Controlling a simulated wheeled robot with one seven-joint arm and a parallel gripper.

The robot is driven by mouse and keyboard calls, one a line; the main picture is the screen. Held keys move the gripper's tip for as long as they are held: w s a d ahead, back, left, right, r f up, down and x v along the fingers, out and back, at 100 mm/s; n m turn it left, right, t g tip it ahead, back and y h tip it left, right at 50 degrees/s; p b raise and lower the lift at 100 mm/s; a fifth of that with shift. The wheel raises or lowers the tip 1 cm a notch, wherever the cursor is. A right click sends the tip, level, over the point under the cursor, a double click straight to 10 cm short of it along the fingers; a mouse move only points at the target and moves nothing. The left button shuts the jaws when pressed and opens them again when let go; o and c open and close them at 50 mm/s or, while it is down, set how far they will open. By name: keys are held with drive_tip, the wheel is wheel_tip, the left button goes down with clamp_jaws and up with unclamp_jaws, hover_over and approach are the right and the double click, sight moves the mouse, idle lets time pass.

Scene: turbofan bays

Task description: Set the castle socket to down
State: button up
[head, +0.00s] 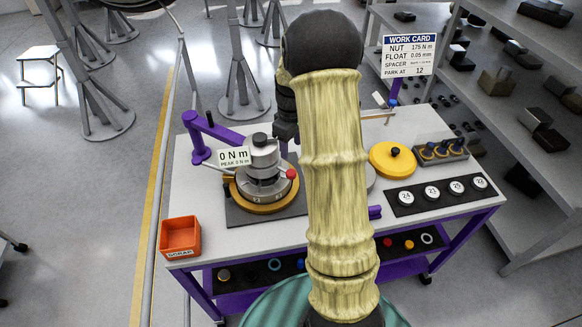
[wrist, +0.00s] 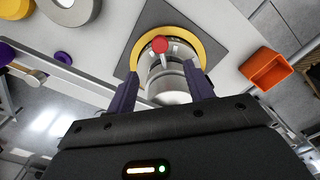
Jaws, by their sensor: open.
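A silver stepped metal unit (head: 264,165) with a black top knob stands upright on a yellow ring (head: 268,206) on the bench; I take it to hold the castle socket, whose own edges I cannot pick out. A lever with a red ball (head: 291,174) sticks out of its right side. A readout (head: 234,157) beside it says 0 N m. In the wrist view the silver unit (wrist: 170,84) lies between the fingers of my gripper (wrist: 163,88), which is open; contact is not clear. In the head view my arm partly hides the gripper.
A purple arm (head: 208,130) stands left of the unit. An orange scrap bin (head: 181,238) sits at the bench's left corner. A yellow lidded disc (head: 392,159), a rack (head: 440,151) and a black strip (head: 440,193) of numbered discs are at right. A work card (head: 408,55) stands behind.

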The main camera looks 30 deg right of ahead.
sight(291, 172)
wheel_tip(291, 172, down, 11)
drive_tip(key=p, duration=0.3)
drive_tip(key=shift+f, duration=0.1)
